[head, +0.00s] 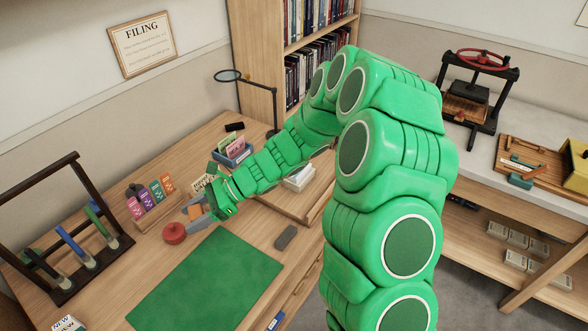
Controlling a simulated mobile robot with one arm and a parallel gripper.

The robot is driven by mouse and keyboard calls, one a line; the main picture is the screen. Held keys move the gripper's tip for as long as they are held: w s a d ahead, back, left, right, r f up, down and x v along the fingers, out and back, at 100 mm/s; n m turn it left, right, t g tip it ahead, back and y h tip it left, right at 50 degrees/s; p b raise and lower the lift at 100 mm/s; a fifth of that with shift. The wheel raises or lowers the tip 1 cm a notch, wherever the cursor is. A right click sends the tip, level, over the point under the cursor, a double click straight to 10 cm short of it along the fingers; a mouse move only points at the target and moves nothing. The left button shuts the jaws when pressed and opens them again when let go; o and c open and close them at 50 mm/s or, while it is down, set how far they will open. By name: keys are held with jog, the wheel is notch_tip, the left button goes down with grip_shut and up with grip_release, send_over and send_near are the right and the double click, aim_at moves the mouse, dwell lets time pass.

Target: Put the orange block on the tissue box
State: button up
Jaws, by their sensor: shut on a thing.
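My gripper (193,212) is over the wooden desk, at the left end of my green arm. Its grey fingers are shut on a small orange block (195,211), which is partly hidden by the fingers. The block is close to the round red object, and I cannot tell its height above the desk. A pale, box-like thing (299,179) lies on the desk to the right of my forearm, partly hidden. I cannot tell whether it is the tissue box; no other tissue box is clear.
A round red object (174,233) and a stand of coloured cards (150,199) are left of my gripper. A green mat (207,285) covers the front desk. A dark rack (68,240) stands far left; a magnifier lamp (229,76) rises behind. A grey block (285,237) lies right of the mat.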

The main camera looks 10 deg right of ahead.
jog(key=w+d+r+m+t+h, duration=0.1)
jog(key=w+d+r+m+t, duration=0.2)
jog(key=d, duration=0.7)
jog(key=w+d+r+m+t+h, duration=0.1)
jog(key=w+d+m+t, duration=0.3)
jog(key=d, duration=0.6)
jog(key=w+d+r+m+t+h, duration=0.25)
jog(key=d+m+t, duration=0.2)
jog(key=d, duration=0.55)
jog(key=shift+t+y, duration=0.35)
jog(key=w+f, duration=0.2)
jog(key=w, duration=0.1)
jog(key=w+f, duration=0.3)
jog(key=w, duration=0.1)
jog(key=w+f, duration=0.3)
jog(key=w, duration=0.1)
jog(key=shift+w+d+f, duration=0.1)
jog(key=shift+w+d, duration=0.05)
jog(key=shift+d, duration=0.1)
jog(key=shift+w+f, duration=0.45)
jog(key=shift+w, duration=0.05)
jog(key=shift+w+d+f, duration=0.1)
jog(key=shift+w+f, duration=0.25)
jog(key=shift+f, duration=1.5)
jog(key=shift+f, duration=0.1)
